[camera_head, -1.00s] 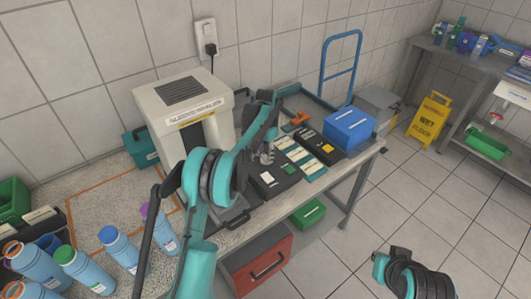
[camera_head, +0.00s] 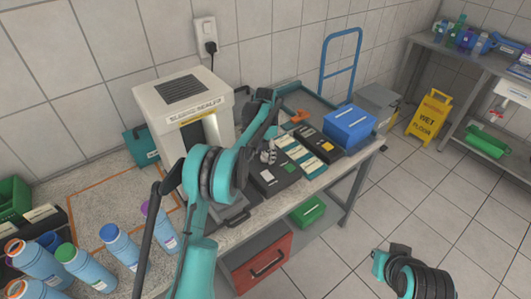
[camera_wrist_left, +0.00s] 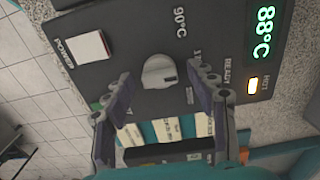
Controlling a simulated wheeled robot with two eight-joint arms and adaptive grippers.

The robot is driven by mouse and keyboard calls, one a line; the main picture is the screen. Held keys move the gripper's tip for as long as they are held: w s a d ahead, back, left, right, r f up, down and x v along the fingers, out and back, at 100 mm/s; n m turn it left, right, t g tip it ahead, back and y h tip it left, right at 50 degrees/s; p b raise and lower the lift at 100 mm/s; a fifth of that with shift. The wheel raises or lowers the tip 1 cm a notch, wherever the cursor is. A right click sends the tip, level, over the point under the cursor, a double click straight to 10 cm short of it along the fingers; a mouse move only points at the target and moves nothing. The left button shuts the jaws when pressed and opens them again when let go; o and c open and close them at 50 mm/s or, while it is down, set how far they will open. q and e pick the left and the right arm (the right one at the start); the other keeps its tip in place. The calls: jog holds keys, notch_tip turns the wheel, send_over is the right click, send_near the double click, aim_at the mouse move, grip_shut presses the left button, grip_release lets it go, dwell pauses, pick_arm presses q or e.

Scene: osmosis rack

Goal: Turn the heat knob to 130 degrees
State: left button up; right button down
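The heat knob (camera_wrist_left: 160,71) is a round, light-grey dial on a black control panel (camera_wrist_left: 135,30). Beside it, the panel carries a "90°C" mark, a "READY" label and a green display (camera_wrist_left: 265,33) reading 88°C, with a lit lamp marked "HOT" (camera_wrist_left: 252,86). My left gripper (camera_wrist_left: 160,77) is open, its two dark fingertips on either side of the knob in the left wrist view. A gap shows between each fingertip and the knob. In the head view my left gripper (camera_head: 268,156) is over the black panel unit (camera_head: 267,178) and hides the knob.
A white power switch (camera_wrist_left: 88,47) sits on the panel. The bulky sealer (camera_head: 185,105) stands left of my left arm. A blue box (camera_head: 348,128) and trays of strips are to the right. Bottles (camera_head: 85,268) stand at the front left.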

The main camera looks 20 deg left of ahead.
aim_at(265, 154)
pick_arm(q)
notch_tip(265, 154, up, 12)
dwell(0.6)
